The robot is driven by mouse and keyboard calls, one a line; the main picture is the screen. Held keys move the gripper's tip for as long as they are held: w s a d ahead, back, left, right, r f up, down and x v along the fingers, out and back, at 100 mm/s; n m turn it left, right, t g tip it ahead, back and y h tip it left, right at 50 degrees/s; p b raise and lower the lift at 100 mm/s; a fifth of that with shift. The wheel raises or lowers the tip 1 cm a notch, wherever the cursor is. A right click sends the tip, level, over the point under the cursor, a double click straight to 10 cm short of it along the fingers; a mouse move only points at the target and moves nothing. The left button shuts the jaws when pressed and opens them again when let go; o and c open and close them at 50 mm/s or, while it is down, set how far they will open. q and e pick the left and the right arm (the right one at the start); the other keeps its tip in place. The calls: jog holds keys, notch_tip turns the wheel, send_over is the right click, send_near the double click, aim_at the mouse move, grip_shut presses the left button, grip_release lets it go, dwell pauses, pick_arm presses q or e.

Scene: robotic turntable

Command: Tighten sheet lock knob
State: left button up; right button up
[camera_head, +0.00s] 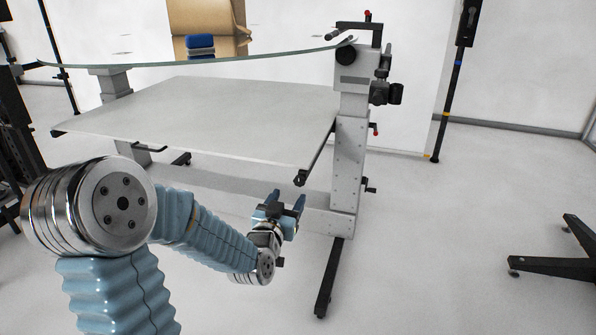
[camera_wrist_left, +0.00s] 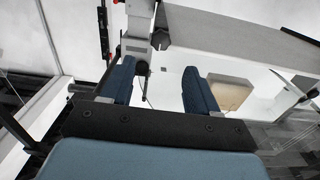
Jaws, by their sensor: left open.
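A grey turntable stand (camera_head: 350,140) carries several dark knobs, and I cannot tell for sure which is the sheet lock knob. A round black knob (camera_head: 346,54) sits near its top. Another dark knob (camera_head: 380,93) sticks out on its right side. A small dark knob (camera_head: 301,178) is at the front corner of the white sheet (camera_head: 220,115). In the left wrist view a dark knob (camera_wrist_left: 161,39) shows beyond the fingers. My left gripper (camera_head: 286,199) is open and empty, below the sheet's corner and apart from every knob. My right gripper is out of view.
A curved glass top (camera_head: 200,61) spans above the sheet. A cardboard box (camera_head: 238,20) with a blue item stands behind it. The stand's black foot (camera_head: 328,280) reaches toward me. Open floor lies to the right, with black legs (camera_head: 555,262) at the edge.

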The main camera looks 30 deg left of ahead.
aim_at(299, 182)
pick_arm(q)
jog(key=x, duration=0.8)
jog(key=shift+w+f+p, duration=0.2)
jog(key=shift+w+p, duration=0.15)
